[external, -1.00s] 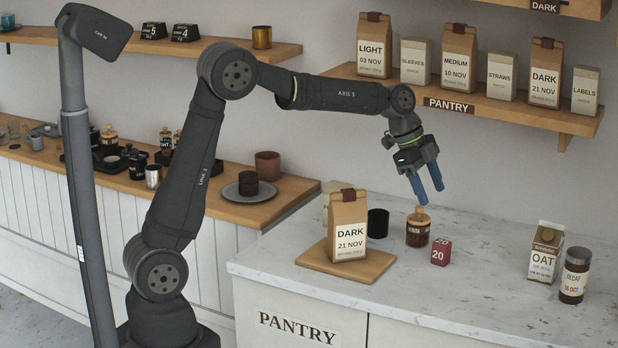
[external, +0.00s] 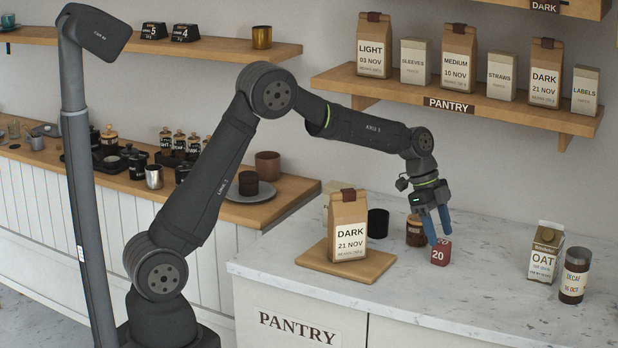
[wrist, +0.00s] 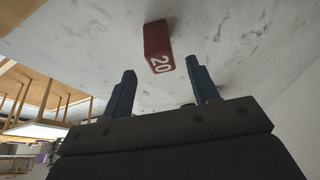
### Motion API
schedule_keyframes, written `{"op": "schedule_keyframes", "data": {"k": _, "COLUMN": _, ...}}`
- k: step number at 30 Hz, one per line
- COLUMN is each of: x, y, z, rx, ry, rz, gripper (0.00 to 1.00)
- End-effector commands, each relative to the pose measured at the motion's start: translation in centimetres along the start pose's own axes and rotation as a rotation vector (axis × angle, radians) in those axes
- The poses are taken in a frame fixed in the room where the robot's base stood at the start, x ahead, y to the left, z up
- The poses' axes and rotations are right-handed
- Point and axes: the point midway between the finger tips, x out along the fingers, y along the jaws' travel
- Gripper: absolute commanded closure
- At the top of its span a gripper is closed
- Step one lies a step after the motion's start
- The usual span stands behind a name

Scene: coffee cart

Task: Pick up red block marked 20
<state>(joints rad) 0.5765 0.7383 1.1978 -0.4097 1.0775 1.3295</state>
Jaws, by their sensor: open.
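The red block marked 20 (external: 440,254) stands on the white marble counter, with its number facing the front. In the wrist view the red block (wrist: 157,46) lies beyond the fingertips, between their lines, with nothing touching it that I can make out. My gripper (external: 437,239) is open, its blue fingers pointing down just above the block. In the wrist view my gripper (wrist: 162,76) shows a clear gap between its two fingers. One finger partly covers the block's upper left in the external view.
A jar with dark contents (external: 416,234) stands close behind and left of the block. A black cup (external: 378,223) and a DARK coffee bag (external: 347,228) on a wooden board (external: 372,270) are further left. An OAT carton (external: 544,254) and DECAF jar (external: 574,276) stand right. Counter between is clear.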

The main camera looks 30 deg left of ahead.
Motion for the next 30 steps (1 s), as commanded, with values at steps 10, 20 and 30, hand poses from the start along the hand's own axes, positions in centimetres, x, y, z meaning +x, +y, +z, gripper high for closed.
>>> {"op": "schedule_keyframes", "data": {"k": 10, "x": 3.3, "y": -0.2, "z": 0.2, "rx": -0.001, "ry": -0.002, "rz": 0.002, "gripper": 0.45}}
{"op": "schedule_keyframes", "data": {"k": 20, "x": 5.5, "y": -0.2, "z": 0.1, "rx": 0.000, "ry": -0.001, "rz": -0.002, "gripper": 0.45}}
{"op": "schedule_keyframes", "data": {"k": 30, "x": 5.4, "y": -0.2, "z": 0.1, "rx": 0.000, "ry": -0.001, "rz": -0.002, "gripper": 0.94}}
